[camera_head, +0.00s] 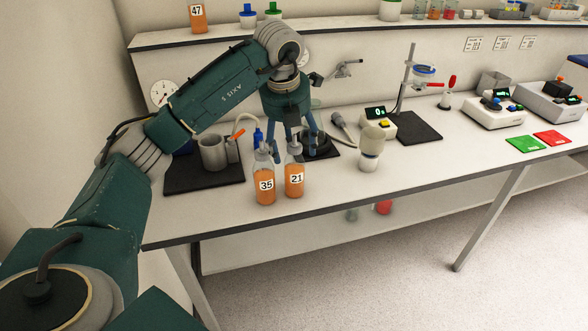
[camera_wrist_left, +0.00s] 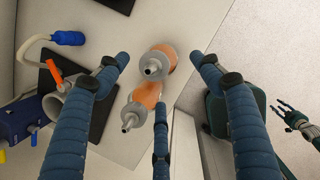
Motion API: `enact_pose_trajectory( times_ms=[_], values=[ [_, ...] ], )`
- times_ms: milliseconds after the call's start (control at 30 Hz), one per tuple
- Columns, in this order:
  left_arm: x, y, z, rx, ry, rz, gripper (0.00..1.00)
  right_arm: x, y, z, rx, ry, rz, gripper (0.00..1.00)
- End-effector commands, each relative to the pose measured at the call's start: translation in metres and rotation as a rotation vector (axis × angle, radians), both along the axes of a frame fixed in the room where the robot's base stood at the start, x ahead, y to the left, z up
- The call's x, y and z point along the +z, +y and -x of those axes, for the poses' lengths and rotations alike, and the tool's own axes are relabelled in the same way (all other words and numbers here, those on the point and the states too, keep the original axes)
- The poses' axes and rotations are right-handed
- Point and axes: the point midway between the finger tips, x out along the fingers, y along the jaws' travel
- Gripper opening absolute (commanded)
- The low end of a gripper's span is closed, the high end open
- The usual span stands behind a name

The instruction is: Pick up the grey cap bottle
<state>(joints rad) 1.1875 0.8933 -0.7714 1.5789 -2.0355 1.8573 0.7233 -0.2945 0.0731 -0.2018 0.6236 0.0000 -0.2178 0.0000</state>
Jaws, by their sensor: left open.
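Two bottles of orange juice with grey caps stand upright side by side near the bench's front edge. Bottle 35 (camera_head: 264,186) is on the left, bottle 21 (camera_head: 294,180) just right of it. My left gripper (camera_head: 297,140) is open and empty, fingers down, at the tops of the bottles; in the head view its fingers show behind bottle 21. In the left wrist view, bottle 21 (camera_wrist_left: 166,56) lies between the spread fingertips, and bottle 35 (camera_wrist_left: 147,97) is below it, partly behind a finger. My right gripper (camera_wrist_left: 293,117) shows small at the right there.
A grey mug (camera_head: 213,153) stands on a black mat left of the bottles. A beige-topped jar (camera_head: 372,145) stands to the right. Bottle 47 (camera_head: 198,18) is on the shelf. The front strip right of bottle 21 is clear.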

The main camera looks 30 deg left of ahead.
Motion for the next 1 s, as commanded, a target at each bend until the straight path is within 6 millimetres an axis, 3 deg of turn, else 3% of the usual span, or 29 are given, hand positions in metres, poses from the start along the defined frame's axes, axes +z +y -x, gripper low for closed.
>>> enact_pose_trajectory(
  times_ms=[200,533,833,1000],
  values=[
    [-0.017,0.001,-0.005,-0.001,0.002,0.000,0.66,0.005,-0.011,0.011,0.003,0.017,0.013,0.40],
    [-0.059,0.005,-0.017,0.000,0.002,0.001,0.66,0.025,-0.012,0.011,0.002,0.016,0.014,0.40],
    [-0.065,0.006,-0.019,-0.001,-0.001,0.000,0.66,0.025,-0.007,0.008,-0.001,0.012,0.008,0.40],
    [-0.065,0.006,-0.019,-0.001,-0.001,0.000,0.33,0.025,-0.002,0.006,-0.003,0.009,0.002,0.40]
  ],
)
